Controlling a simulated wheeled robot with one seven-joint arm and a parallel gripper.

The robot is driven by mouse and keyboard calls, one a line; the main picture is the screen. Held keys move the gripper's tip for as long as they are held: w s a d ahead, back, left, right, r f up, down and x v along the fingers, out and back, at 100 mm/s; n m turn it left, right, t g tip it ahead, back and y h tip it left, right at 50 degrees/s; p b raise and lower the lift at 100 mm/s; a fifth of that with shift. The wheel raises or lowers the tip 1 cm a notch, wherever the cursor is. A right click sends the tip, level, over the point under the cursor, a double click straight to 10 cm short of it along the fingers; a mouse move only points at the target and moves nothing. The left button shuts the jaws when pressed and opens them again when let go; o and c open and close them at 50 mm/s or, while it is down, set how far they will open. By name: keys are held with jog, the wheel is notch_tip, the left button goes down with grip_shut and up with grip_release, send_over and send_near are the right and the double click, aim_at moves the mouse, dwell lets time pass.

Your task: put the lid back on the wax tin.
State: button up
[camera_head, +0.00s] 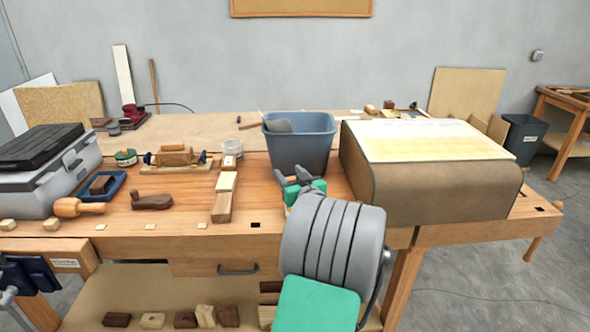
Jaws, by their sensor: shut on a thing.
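A small round green tin with a pale label (125,157), which looks like the wax tin, stands on the bench at the left, behind the blue tray. I cannot tell at this size whether its top is open. My gripper (294,179) is over the bench just in front of the grey-blue bin, well to the right of the tin. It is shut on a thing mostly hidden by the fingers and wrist. I take it to be the lid, since no loose lid shows on the bench.
The grey-blue bin (300,146) stands right behind my gripper. A big brown curved form (435,195) fills the right.

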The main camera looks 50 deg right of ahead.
jog(key=shift+s+d, duration=0.6)
jog(key=shift+f+b, duration=1.05)
jog(key=shift+f, duration=1.3)
jog(key=shift+a+f+b, duration=0.2)
jog(key=shift+f+b, duration=0.15)
jog(key=shift+b, duration=0.65)
jog(key=shift+f+b, duration=0.45)
jog(key=shift+b, duration=0.35)
jog(key=shift+f+b, duration=0.7)
jog(key=shift+b, duration=0.65)
jog(key=o, duration=1.4)
